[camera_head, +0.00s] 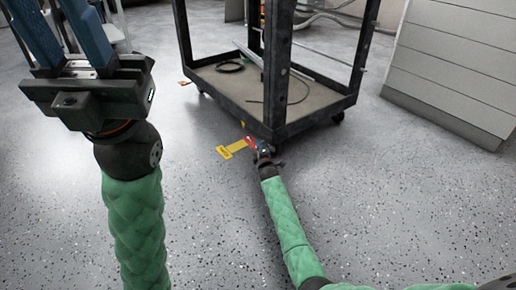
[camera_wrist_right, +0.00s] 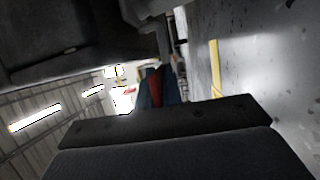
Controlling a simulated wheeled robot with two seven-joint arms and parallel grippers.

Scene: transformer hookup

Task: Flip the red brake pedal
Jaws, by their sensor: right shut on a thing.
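The red brake pedal (camera_head: 250,142) sits low at the near corner of a black wheeled cart (camera_head: 268,132). My right gripper (camera_head: 258,148) is at the pedal, small and partly hidden by its own wrist in the head view. In the right wrist view, a red piece (camera_wrist_right: 154,88) shows between the blue fingers of my right gripper (camera_wrist_right: 156,80), which are shut on it. The pedal's exact tilt is hard to tell. My left gripper (camera_head: 60,30) is raised at the upper left, its blue fingers apart and empty, with the tips cut off by the frame.
A yellow label (camera_head: 236,148) lies beside the pedal, and another small tag (camera_head: 185,83) is by the cart's left corner. A black cable (camera_head: 230,66) lies on the cart's lower shelf (camera_head: 300,98). A grey panelled cabinet (camera_head: 455,75) stands right. The speckled floor in front is clear.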

